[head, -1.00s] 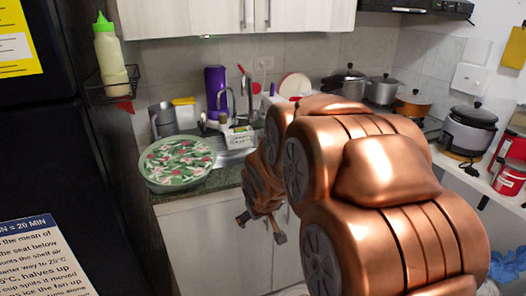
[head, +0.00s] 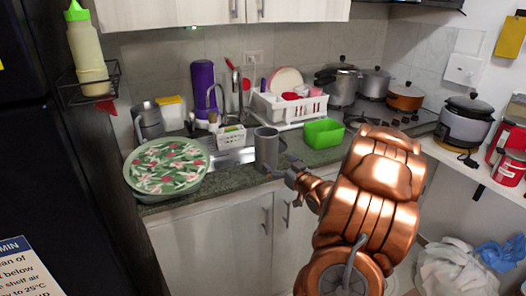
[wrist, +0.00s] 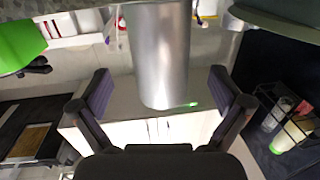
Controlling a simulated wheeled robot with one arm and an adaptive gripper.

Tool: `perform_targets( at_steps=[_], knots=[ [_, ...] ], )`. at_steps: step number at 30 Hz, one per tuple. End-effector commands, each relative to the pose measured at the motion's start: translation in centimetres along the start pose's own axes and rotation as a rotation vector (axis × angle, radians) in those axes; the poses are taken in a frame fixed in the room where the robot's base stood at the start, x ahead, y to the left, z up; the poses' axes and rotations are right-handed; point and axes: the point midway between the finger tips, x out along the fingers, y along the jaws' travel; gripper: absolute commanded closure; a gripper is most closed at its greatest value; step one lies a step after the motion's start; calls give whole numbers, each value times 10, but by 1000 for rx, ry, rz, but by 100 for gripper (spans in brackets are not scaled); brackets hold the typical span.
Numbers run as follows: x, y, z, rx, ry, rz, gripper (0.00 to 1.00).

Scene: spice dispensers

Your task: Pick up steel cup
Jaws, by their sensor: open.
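The steel cup (head: 266,148) is a plain grey cylinder standing upright at the front edge of the counter, beside the sink. My gripper (head: 284,168) is in front of the cup and slightly to its right in the head view. In the wrist view the cup (wrist: 160,55) appears large, in line with the gap between the two spread fingers of my gripper (wrist: 162,92). The fingers are open and do not visibly touch the cup. The wrist picture looks upside down.
A green container (head: 324,133) stands right of the cup, and a white dish rack (head: 290,108) stands behind. A round floral tray (head: 166,168) is on the left counter. The sink (head: 230,158) is left of the cup. Pots stand at the back right.

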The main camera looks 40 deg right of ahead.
Motion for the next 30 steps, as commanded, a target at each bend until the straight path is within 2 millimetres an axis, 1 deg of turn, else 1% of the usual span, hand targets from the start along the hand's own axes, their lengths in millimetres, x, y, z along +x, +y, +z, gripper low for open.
perform_targets(
  at_steps=[2,5,10,17,24,27,30],
  knots=[
    [-2,2,-1,8,20,-3,0],
    [2,2,-3,11,32,-8,0],
    [17,1,-3,10,30,-10,0],
    [32,0,-5,10,29,-8,0],
    [60,2,-9,9,30,-5,0],
    [69,2,-8,9,27,-5,0],
    [74,2,-7,10,26,-4,0]
  ],
)
